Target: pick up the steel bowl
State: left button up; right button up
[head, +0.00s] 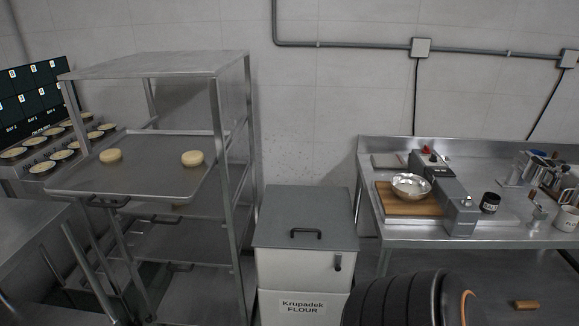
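The shiny steel bowl (411,186) sits on the right-hand steel table in the head view. It stands upright at the back part of a wooden board (403,205), close to a grey machine (453,201) on its right. Its inside looks pale, but I cannot tell whether it holds anything. Neither my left gripper nor my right gripper shows in this view.
The steel table (513,230) also carries a dark jar (490,202), a white mug (567,218) and moka pots. A flour bin (304,247) stands left of it. A rack (152,69) holds a tray (133,187) with two dough rounds.

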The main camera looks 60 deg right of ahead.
aim_at(408, 187)
jog(key=z, duration=2.8)
jog(key=i+u, duration=0.1)
jog(key=u, duration=0.35)
jog(key=i+l+u, duration=0.2)
jog(key=l+u, duration=0.2)
jog(key=l, duration=0.15)
jog(key=i+l+u, duration=0.2)
jog(key=l, duration=0.1)
